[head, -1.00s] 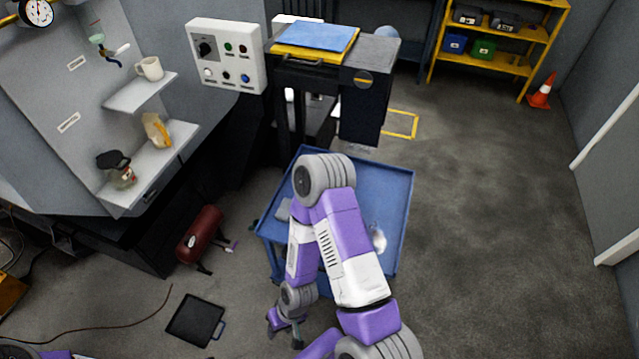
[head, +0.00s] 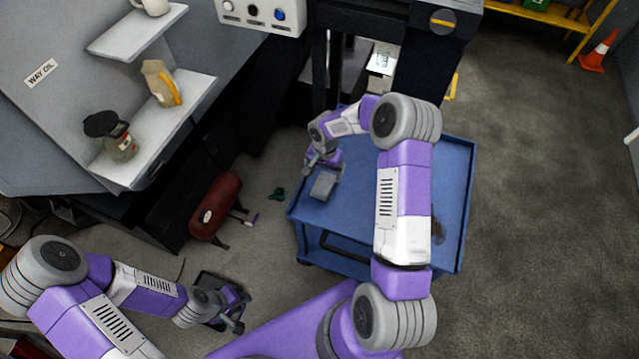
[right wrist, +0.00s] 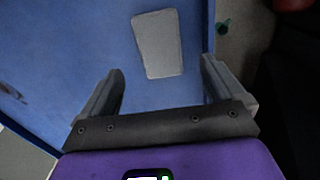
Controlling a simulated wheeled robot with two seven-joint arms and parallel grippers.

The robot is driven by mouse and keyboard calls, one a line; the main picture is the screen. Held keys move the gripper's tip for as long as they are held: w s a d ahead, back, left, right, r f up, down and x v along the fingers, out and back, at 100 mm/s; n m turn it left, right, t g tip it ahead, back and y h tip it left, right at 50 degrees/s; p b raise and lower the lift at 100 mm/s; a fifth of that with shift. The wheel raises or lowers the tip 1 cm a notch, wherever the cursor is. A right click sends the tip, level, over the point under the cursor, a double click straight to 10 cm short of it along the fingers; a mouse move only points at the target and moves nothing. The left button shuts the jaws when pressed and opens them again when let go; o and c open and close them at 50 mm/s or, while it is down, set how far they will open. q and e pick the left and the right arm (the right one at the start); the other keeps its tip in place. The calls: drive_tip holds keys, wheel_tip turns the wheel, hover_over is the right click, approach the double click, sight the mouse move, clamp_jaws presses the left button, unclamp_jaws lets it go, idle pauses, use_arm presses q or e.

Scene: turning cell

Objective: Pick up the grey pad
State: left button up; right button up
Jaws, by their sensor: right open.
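The grey pad (head: 323,186) lies flat near the left edge of the blue trolley top (head: 455,190). In the right wrist view the pad (right wrist: 158,44) is a pale rounded rectangle, lying beyond the fingertips and roughly in line with the gap between them. My right gripper (head: 322,163) is open and empty, close to the pad; the wrist view shows both fingers (right wrist: 162,70) spread apart with bare blue surface between them. My left gripper (head: 236,311) is low at the lower left, over a dark tray on the floor; its jaw opening is unclear.
A red cylindrical tank (head: 216,205) lies on the floor left of the trolley, with a small green object (head: 278,194) between them. A dark machine stands behind the trolley.

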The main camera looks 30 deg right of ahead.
sight(324, 184)
wheel_tip(324, 184, down, 7)
drive_tip(key=shift+r+b, duration=0.1)
drive_tip(key=shift+b, duration=1)
drive_tip(key=c, duration=1.1)
